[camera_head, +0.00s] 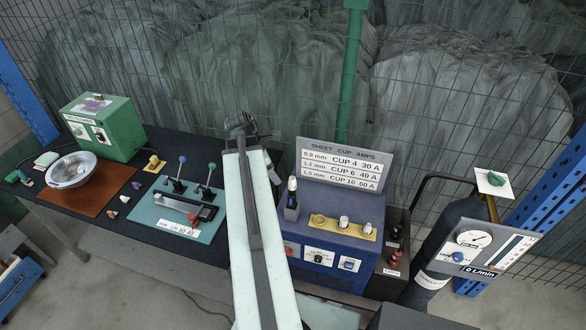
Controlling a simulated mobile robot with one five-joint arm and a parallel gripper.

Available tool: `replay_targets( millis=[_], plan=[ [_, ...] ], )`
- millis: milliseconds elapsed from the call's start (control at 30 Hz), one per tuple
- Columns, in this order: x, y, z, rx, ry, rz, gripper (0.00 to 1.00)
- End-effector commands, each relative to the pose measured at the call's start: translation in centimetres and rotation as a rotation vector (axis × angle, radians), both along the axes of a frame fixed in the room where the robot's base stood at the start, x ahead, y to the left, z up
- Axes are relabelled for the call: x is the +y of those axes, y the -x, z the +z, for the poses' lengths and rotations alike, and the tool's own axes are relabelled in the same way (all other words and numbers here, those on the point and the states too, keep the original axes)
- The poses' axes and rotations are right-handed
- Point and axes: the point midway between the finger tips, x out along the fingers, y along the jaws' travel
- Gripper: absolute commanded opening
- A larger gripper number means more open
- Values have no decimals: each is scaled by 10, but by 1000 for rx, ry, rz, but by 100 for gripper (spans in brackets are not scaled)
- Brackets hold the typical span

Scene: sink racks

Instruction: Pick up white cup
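A small white piece (125,199) also lies on the dark bench at the left. My arm reaches up through the middle of the view, and my gripper (240,124) is at its far end, apart from these pieces. Its fingers are too small and dark to tell whether they are open.
A sign (343,164) listing cup sizes and amps stands behind the blue machine. A teal panel with levers (178,212), a metal bowl (72,169) and a green box (103,126) are at the left. A gas cylinder (437,240) stands right. Wire mesh closes the back.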

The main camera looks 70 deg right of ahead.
Motion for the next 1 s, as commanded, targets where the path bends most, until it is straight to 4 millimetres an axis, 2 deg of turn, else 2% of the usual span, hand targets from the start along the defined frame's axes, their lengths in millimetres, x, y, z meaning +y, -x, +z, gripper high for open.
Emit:
replay_targets(
  millis=[33,133,267,467,667,900,1000],
  plan=[
    [-9,17,10,18,-5,13,54],
    [-17,33,12,41,-11,37,54],
    [-19,36,7,44,-13,41,54],
    [-24,41,-17,43,-12,40,54],
    [-25,43,-20,42,-12,40,54],
    [-33,54,-60,42,-12,37,54],
    [-36,57,-66,43,-13,39,54]
  ],
)
